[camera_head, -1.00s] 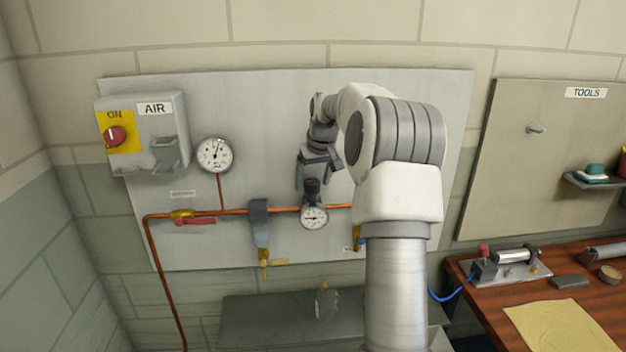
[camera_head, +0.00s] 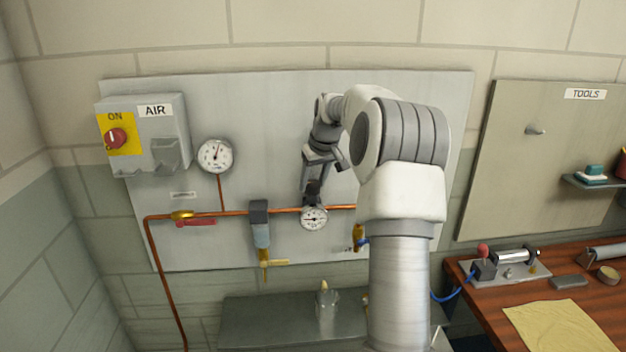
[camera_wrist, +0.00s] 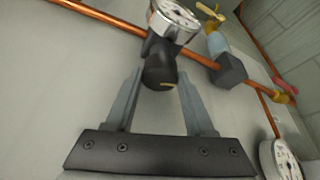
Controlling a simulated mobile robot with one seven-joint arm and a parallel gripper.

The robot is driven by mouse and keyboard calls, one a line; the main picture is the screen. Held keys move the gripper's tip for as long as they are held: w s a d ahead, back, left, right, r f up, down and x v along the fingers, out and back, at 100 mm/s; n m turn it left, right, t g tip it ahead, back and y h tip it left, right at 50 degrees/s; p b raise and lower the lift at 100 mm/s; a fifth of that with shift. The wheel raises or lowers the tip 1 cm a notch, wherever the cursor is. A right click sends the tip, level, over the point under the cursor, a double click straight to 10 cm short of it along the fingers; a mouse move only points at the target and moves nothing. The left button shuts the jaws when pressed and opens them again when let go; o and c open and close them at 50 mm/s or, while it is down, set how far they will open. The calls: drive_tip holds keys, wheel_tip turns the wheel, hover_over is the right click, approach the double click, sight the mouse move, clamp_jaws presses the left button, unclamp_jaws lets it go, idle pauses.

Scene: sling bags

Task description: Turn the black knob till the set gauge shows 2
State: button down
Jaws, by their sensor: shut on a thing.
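The black knob (camera_head: 312,188) sits on top of the regulator on the copper pipe, just above a small round white gauge (camera_head: 314,218). My gripper (camera_head: 313,182) comes down from above and is shut on the knob. In the wrist view the knob (camera_wrist: 159,70) lies between the two grey fingers of my gripper (camera_wrist: 160,80), and a short pale mark shows on its end. The gauge (camera_wrist: 175,14) is partly cut off at the top there. Its needle shows in the head view, but the numbers are too small to read.
A larger gauge (camera_head: 215,156) is mounted at upper left, near the AIR switch box (camera_head: 163,135). The copper pipe (camera_head: 285,210) carries a red-handled valve (camera_head: 195,222) and a filter (camera_head: 261,235). A bench (camera_head: 480,300) stands at right. My arm hides part of the panel.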

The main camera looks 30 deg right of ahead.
idle(0.3)
drive_tip(key=shift+c, duration=1.3)
unclamp_jaws()
drive_tip(key=v, duration=1.7)
drive_tip(key=shift+s+r+b, duration=0.15)
drive_tip(key=shift+r+b, duration=0.05)
drive_tip(key=shift+b, duration=0.15)
drive_tip(key=shift+d, duration=0.1)
